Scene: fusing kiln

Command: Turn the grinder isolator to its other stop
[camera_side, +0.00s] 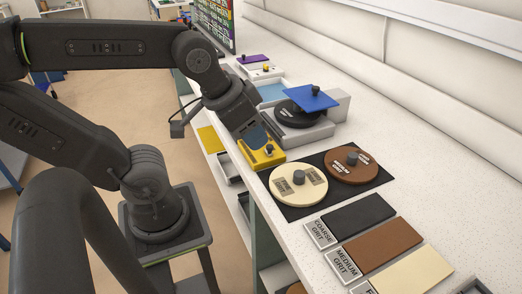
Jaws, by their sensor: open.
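A yellow box (262,157) with a small dark knob (269,149) on top sits at the bench's front edge; it looks like the grinder isolator. The grey grinder (306,132) with a black disc stands just behind it. A blue plate with a dark knob (311,98) lies over part of the disc. My gripper (262,139) points down at the yellow box, close to the knob. It is open. The fingers are small and partly hidden, so I cannot tell whether they touch the knob or which stop it is at.
A cream disc (289,197) and a brown disc (343,174) lie on a black mat (316,208) to the right. Black, brown and cream grit strips with labels lie nearer the camera. A white block with knobs (266,73) stands farther back. The bench along the wall is clear.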

